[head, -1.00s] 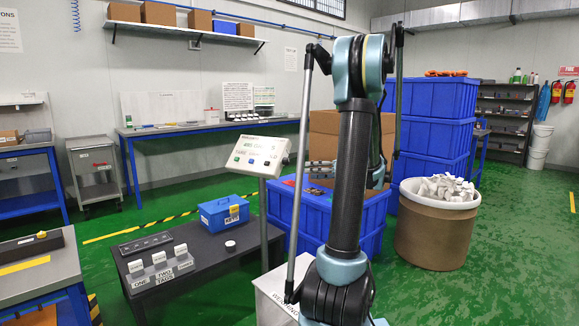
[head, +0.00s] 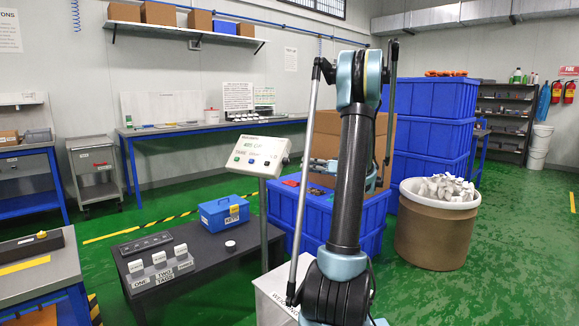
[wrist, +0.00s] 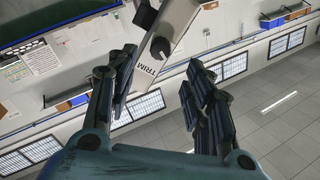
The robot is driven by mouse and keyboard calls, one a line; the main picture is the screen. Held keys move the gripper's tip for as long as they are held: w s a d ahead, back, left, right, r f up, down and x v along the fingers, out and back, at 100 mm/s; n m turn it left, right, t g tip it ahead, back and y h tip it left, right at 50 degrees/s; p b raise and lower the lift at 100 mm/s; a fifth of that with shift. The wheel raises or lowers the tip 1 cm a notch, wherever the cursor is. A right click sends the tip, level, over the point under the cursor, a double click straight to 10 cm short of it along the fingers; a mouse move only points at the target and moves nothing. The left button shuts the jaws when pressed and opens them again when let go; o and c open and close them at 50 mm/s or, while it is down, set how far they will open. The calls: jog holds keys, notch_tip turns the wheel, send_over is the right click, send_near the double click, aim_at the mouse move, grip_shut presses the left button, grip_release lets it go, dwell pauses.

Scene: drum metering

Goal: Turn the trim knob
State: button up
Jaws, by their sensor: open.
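The metering console (head: 255,155) is a pale box with a lit display and several buttons, on a grey post. In the wrist view its pale panel (wrist: 178,22) carries the printed word TRIM, and a round black trim knob (wrist: 160,47) sits beside that word. My gripper (wrist: 161,68) is open and empty. I cannot tell the distance to the knob. In the head view my gripper (head: 325,164) is right of the console, partly hidden by my arm.
Another black part (wrist: 145,15) is on the panel beyond the knob. Blue bins (head: 312,208) and a cardboard box (head: 325,123) stand behind my arm. A dark bench (head: 185,265) with a blue box (head: 224,213) is left of the post. A fibre drum (head: 432,235) stands right.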

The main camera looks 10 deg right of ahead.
aim_at(289, 162)
jog(key=x, duration=1)
jog(key=c, duration=1)
